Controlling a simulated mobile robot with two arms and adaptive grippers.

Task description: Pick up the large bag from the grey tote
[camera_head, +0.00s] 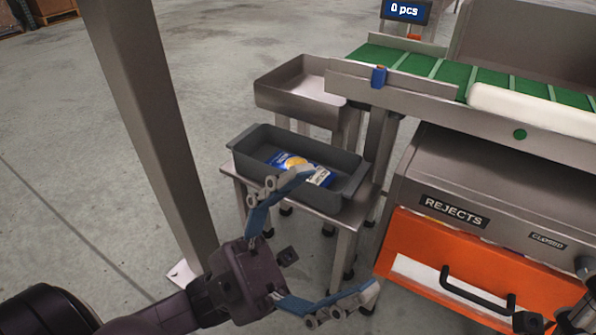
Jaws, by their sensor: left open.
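The grey tote (245,156) stands on a small metal table below the conveyor. A blue, yellow and white bag (319,177) lies inside it, partly hidden by a finger of my left gripper. My left gripper (336,232) is open and empty, in front of the tote. Its upper finger overlaps the tote's near wall and the bag in the picture; I cannot tell whether it touches them. Its lower finger is in front of the table.
The metal table (345,222) carries the tote. A metal tray (300,89) stands behind. A green conveyor (440,70) runs at upper right, above an orange drawer (428,246) labelled REJECTS. A metal post (150,120) rises at left.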

